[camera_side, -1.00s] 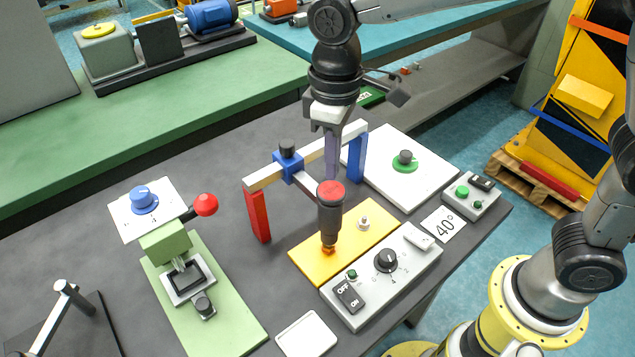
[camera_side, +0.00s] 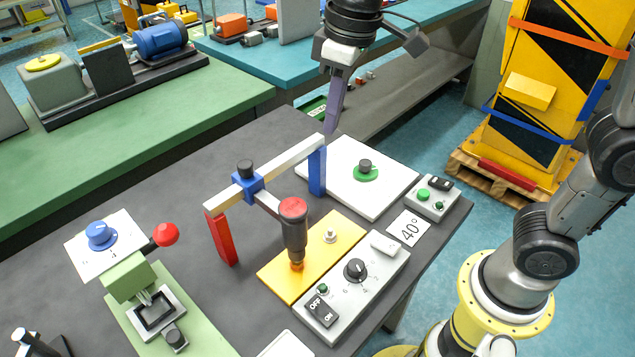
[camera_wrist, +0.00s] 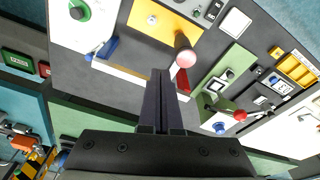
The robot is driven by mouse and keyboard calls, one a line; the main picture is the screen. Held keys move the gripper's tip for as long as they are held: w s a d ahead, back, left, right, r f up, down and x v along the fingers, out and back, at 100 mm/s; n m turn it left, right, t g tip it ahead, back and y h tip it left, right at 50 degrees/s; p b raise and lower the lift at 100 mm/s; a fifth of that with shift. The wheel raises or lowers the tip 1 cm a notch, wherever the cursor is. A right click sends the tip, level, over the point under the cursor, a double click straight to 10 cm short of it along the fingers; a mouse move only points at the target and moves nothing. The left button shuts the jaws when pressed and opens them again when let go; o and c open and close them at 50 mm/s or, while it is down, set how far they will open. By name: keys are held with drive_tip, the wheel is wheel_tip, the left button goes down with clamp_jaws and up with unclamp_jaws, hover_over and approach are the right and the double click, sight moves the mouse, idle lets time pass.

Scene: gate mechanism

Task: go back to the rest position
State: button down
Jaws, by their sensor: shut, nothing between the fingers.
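My gripper (camera_side: 332,128) is shut and empty, pointing down above the back of the dark table, near the blue post end of the gate. In the wrist view its two fingers (camera_wrist: 160,75) lie together. The gate has a red post (camera_side: 221,238), a blue post (camera_side: 317,172), a pale crossbar (camera_side: 275,172) and a blue slider block (camera_side: 247,181) with a black knob. A dark cylinder with a red top (camera_side: 293,230) stands on the yellow plate (camera_side: 335,251) in front of the gate. The fingers appear apart from the gate.
A white plate with a green-based knob (camera_side: 365,173) lies to the right. A grey control box (camera_side: 340,310) is at the front. A green-based lever device with a red ball (camera_side: 166,235) stands at left. A yellow-black block (camera_side: 545,95) rests on a pallet behind. Space above the table is open.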

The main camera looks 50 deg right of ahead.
drive_tip(key=s+d+m+t, duration=0.3)
drive_tip(key=s+d, duration=0.7)
drive_tip(key=s, duration=0.1)
drive_tip(key=s+d+f+m+t, duration=0.1)
drive_tip(key=s+f, duration=0.4)
drive_tip(key=shift+s+d+f+h, duration=0.15)
drive_tip(key=shift+d+f+h, duration=0.15)
